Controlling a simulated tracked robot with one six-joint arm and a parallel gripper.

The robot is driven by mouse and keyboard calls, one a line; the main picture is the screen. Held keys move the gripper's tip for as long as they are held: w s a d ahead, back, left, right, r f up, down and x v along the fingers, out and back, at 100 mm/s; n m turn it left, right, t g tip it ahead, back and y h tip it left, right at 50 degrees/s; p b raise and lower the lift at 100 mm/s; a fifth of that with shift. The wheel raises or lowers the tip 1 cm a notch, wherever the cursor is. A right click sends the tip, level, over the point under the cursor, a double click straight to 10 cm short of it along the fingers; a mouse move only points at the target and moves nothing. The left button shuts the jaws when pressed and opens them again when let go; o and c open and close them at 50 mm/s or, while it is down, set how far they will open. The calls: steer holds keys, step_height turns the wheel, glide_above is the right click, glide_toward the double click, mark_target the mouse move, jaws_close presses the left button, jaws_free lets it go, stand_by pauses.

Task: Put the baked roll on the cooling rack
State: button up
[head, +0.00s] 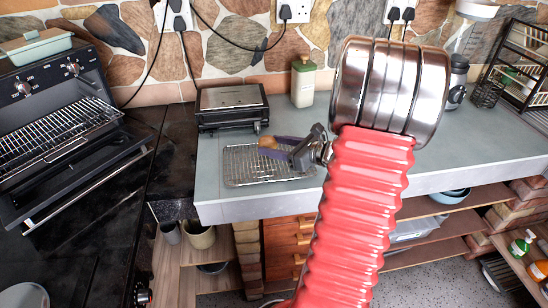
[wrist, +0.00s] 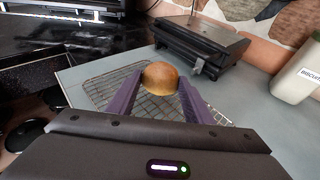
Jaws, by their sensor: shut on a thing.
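The baked roll (wrist: 160,78) is round and golden brown. It sits between the tips of my gripper's two purple fingers in the wrist view, and a small part of the roll (head: 268,142) shows in the head view. My gripper (head: 277,146) is shut on the roll, and the fingers show in the wrist view (wrist: 155,88). The cooling rack (head: 240,173) is a wire grid on the grey counter, and it also shows in the wrist view (wrist: 100,91). The roll is over the rack's far right part. I cannot tell whether the roll touches the wires.
A black grill press (head: 232,105) stands just behind the rack. A cream canister (head: 303,82) is at the back, right of the press. An open oven (head: 60,130) with a wire shelf is at the left. The counter's front edge (head: 255,208) runs below the rack.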

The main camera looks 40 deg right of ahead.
mark_target(274, 163)
steer(key=shift+f, duration=0.45)
steer(key=shift+f, duration=1.85)
steer(key=o, duration=1)
steer(key=shift+f, duration=0.1)
